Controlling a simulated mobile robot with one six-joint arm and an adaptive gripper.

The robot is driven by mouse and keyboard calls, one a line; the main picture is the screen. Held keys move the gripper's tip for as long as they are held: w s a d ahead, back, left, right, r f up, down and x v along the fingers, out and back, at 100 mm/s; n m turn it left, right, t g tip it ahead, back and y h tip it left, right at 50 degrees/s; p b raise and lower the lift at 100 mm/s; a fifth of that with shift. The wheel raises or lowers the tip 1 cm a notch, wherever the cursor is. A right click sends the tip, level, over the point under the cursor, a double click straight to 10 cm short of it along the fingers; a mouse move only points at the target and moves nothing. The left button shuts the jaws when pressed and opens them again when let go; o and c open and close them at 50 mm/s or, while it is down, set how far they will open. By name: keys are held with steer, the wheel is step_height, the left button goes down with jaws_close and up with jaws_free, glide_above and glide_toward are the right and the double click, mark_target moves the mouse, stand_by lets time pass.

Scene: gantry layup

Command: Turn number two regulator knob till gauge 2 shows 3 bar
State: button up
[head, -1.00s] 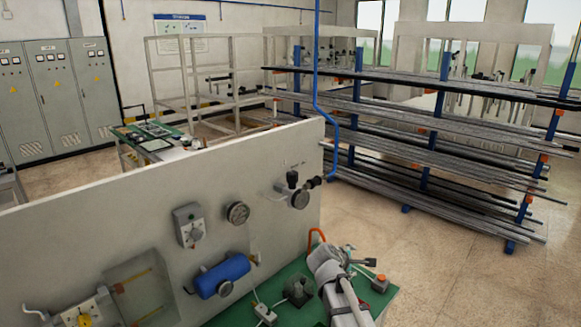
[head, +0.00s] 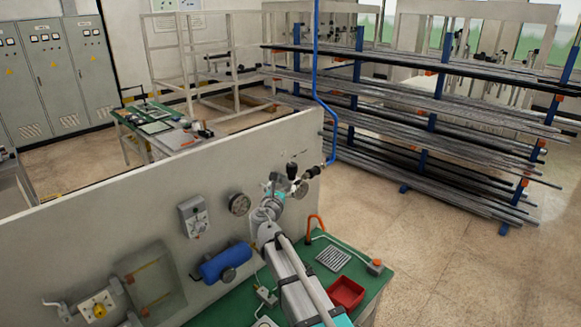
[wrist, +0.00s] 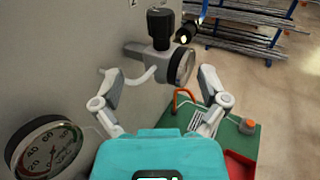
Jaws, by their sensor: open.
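A regulator with a black knob on top (head: 292,170) stands on the grey panel near its right end. In the wrist view the black knob (wrist: 160,28) is upright above a grey body, and a round gauge (wrist: 182,66) on that body is seen edge-on, its dial unreadable. My gripper (wrist: 160,95) is open and empty, its two fingers spread in front of and below the regulator. The head view shows my gripper (head: 275,190) up close to it; contact cannot be told. I cannot read which number the regulator bears.
Another round gauge (wrist: 45,147) on the panel is left of my gripper. A grey box with a dial (head: 194,216) and a blue cylinder (head: 222,262) are further left. The green bench (head: 375,262) holds a red tray (head: 345,293) and an orange-topped box (head: 375,266).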

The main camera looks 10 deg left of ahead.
mark_target(291, 169)
steer(key=w, duration=0.4)
steer(key=w+d, duration=0.1)
steer(key=w, duration=0.4)
steer(key=w+d, duration=0.1)
steer(key=w, duration=0.3)
steer(key=shift+w, duration=0.35)
steer(key=c, duration=1)
steer(key=shift+a, duration=0.3)
steer(key=shift+c, duration=0.8)
steer(key=shift+d, duration=0.25)
steer(key=shift+n+y, duration=0.3)
steer(key=shift+y, duration=0.2)
